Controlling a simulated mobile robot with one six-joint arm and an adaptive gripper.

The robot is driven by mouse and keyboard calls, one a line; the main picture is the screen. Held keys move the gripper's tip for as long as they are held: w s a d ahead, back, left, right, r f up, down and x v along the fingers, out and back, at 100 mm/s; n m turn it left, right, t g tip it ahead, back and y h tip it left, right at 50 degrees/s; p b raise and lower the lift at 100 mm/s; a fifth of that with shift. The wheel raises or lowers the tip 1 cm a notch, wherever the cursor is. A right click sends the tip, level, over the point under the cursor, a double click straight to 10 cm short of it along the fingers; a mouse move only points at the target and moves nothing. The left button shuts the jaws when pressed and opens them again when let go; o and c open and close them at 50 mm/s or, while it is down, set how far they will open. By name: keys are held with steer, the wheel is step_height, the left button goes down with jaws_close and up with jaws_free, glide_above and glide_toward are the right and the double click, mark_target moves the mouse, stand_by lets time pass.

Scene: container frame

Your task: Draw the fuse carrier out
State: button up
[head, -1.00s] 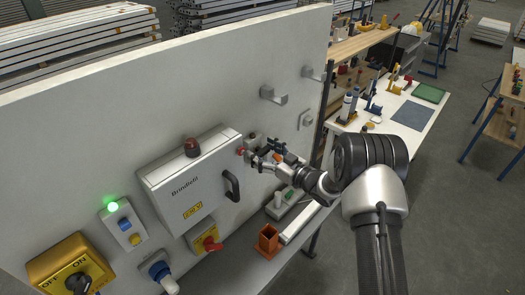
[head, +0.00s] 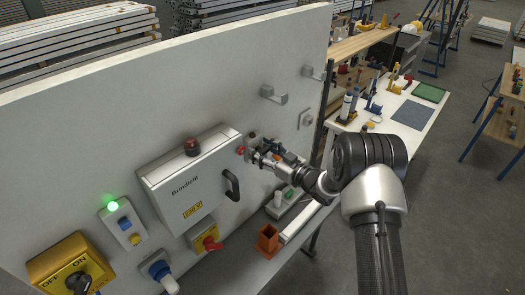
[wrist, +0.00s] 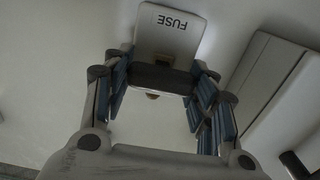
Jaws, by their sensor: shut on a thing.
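The fuse carrier shows in the wrist view as a dark, wide bar (wrist: 163,78) right below a pale plate marked FUSE (wrist: 172,25). My gripper (wrist: 158,84) has its two blue-padded fingers at the bar's two ends and is shut on it. In the head view my gripper (head: 258,156) is at the upright panel, just right of the grey cabinet. The carrier is largely hidden there by the fingers. I cannot tell whether it is still seated in its holder.
The grey cabinet (head: 190,185) with a black handle stands out from the panel close to the left of my gripper. Grey hooks (head: 272,95) stick out above. An orange open box (head: 268,240) stands on the bench below. Open floor lies to the right.

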mark_target(265, 152)
steer(key=c, duration=0.4)
steer(key=shift+b+v, duration=0.4)
steer(key=shift+v, duration=1.05)
steer(key=shift+f, duration=0.1)
steer(key=o, duration=1.4)
steer(key=shift+s+d, duration=0.1)
steer(key=shift+d, duration=0.05)
steer(key=shift+o, duration=0.6)
